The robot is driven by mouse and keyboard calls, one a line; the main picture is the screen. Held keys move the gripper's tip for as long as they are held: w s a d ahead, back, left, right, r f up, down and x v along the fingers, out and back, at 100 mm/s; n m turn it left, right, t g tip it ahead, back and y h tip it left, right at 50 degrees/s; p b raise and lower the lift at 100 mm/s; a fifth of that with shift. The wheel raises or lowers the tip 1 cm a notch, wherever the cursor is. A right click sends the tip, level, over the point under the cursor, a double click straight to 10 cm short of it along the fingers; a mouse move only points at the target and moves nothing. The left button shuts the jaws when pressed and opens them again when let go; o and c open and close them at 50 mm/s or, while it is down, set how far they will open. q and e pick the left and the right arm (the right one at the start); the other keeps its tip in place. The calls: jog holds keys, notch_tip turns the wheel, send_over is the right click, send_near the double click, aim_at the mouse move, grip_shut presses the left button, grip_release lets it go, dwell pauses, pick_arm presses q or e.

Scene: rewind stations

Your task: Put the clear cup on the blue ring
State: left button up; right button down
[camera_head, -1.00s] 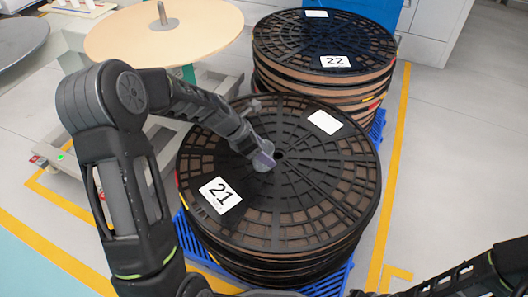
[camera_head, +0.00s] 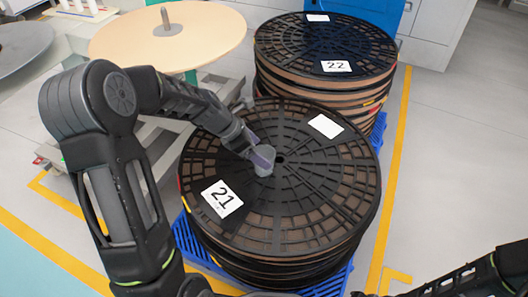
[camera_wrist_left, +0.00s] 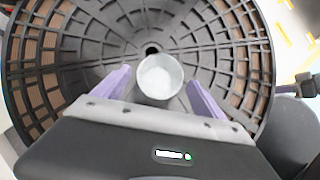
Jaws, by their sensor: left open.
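The clear cup (camera_head: 264,163) is a small greyish, see-through cup on top of the black reel marked 21 (camera_head: 310,205), just beside the reel's centre hole. It also shows in the left wrist view (camera_wrist_left: 160,77), with its round mouth towards the camera. My left gripper (camera_head: 257,157) is at the cup. In the left wrist view its two purple fingers (camera_wrist_left: 160,90) are spread, one on each side of the cup, with gaps between. My right gripper is out of view. I see no blue ring in either view.
A second reel stack marked 22 (camera_head: 325,50) stands behind. Blue pallets (camera_head: 188,243) are under the stacks. A round tan disc with a central post (camera_head: 205,35) is at the back left. Grey floor with yellow lines (camera_head: 392,190) is free at right.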

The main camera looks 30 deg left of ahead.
pick_arm(q)
jog(key=p+v, duration=0.2)
jog(key=v, duration=0.5)
jog(key=shift+s+r, duration=0.15)
jog(key=shift+r, duration=0.1)
jog(key=shift+a, duration=0.15)
